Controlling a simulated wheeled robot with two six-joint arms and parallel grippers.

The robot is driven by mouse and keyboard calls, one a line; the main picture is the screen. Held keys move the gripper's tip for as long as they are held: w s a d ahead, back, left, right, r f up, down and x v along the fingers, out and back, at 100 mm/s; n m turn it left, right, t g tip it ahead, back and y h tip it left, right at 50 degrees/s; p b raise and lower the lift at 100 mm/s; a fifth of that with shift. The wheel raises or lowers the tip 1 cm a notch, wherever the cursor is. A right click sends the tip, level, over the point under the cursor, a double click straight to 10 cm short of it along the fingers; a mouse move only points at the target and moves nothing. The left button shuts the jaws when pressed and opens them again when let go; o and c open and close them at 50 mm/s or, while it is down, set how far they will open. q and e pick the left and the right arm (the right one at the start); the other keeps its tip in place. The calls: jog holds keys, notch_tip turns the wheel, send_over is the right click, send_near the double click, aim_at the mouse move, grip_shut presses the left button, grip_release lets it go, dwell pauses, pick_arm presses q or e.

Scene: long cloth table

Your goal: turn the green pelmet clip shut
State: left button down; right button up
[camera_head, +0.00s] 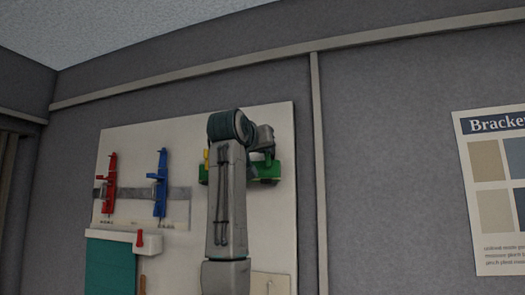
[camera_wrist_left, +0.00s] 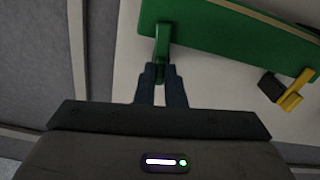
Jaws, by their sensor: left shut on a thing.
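The green pelmet clip (camera_wrist_left: 162,47) hangs off the edge of a green pelmet bar (camera_wrist_left: 225,32) in the left wrist view. My left gripper (camera_wrist_left: 162,72) is shut on the clip's narrow green end, with its two dark fingers close together. In the head view the green pelmet bar (camera_head: 275,169) is on a pale board, partly hidden behind my left arm. My left gripper's fingers are hidden there by the arm. My right gripper is in neither view.
A yellow clip (camera_wrist_left: 292,96) with a black block beside it sits at the bar's other end. On the pale board (camera_head: 272,125) are a red clamp (camera_head: 110,183), a blue clamp (camera_head: 160,183) and a teal cloth panel (camera_head: 110,262). A poster (camera_head: 497,190) hangs at right.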

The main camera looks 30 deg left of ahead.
pick_arm(q)
jog(key=shift+f+m, duration=0.1)
jog(key=shift+m, duration=0.8)
jog(key=c, duration=1.5)
grip_release()
jog(key=b+v, duration=0.6)
jog(key=v, duration=0.4)
jog(key=shift+s+d, duration=0.15)
jog(key=shift+s, duration=0.2)
